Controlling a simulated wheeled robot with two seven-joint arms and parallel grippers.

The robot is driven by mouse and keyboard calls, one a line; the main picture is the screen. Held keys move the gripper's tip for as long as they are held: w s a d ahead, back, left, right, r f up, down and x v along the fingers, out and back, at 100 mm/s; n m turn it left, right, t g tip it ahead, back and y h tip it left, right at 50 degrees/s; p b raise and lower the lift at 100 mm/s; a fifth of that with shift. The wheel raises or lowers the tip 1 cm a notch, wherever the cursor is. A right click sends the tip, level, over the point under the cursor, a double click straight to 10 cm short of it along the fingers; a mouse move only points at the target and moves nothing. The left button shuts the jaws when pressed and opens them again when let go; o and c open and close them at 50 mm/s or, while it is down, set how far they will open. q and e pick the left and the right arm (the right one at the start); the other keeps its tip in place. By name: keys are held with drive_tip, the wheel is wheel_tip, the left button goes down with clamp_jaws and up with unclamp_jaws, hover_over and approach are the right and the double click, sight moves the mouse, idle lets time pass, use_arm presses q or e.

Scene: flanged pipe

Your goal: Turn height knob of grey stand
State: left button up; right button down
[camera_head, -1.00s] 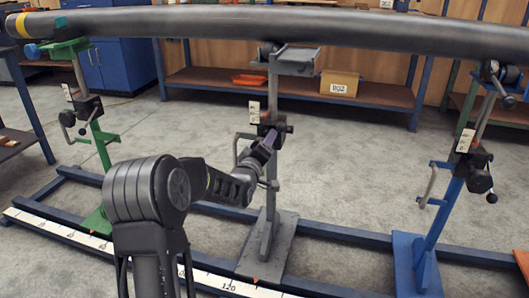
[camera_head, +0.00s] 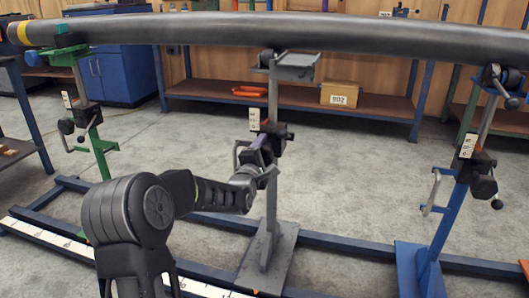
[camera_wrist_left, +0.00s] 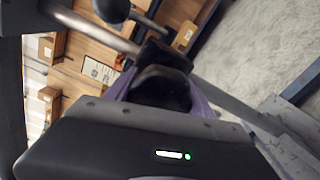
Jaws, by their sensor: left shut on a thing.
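The grey stand (camera_head: 271,205) rises in the middle of the head view, with its flat base on the floor. Its top plate (camera_head: 293,66) is under the long dark pipe (camera_head: 300,33). A black clamp block and a white scale label (camera_head: 254,119) sit partway up its post. My left gripper (camera_head: 262,155) is at this block. In the left wrist view, its purple fingers are shut around the black height knob (camera_wrist_left: 163,87). In the head view the knob is mostly hidden by the gripper. My right gripper is in neither view.
A green stand (camera_head: 97,145) is at the left and a blue stand (camera_head: 440,215) at the right, both under the pipe. Blue floor rails (camera_head: 340,243) run between the stands. A shelf with a cardboard box (camera_head: 339,94) stands behind. Open floor lies between.

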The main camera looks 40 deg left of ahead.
use_arm(q)
drive_tip(key=shift+f+n, duration=0.1)
drive_tip(key=shift+n, duration=0.4)
drive_tip(key=o, duration=1.4)
drive_tip(key=shift+c, duration=0.2)
drive_tip(key=shift+s+d, duration=0.15)
drive_tip(key=shift+s, duration=0.35)
drive_tip(key=p+v, duration=0.2)
drive_tip(key=v, duration=0.4)
drive_tip(key=shift+s+d, duration=0.2)
drive_tip(key=shift+s, duration=0.15)
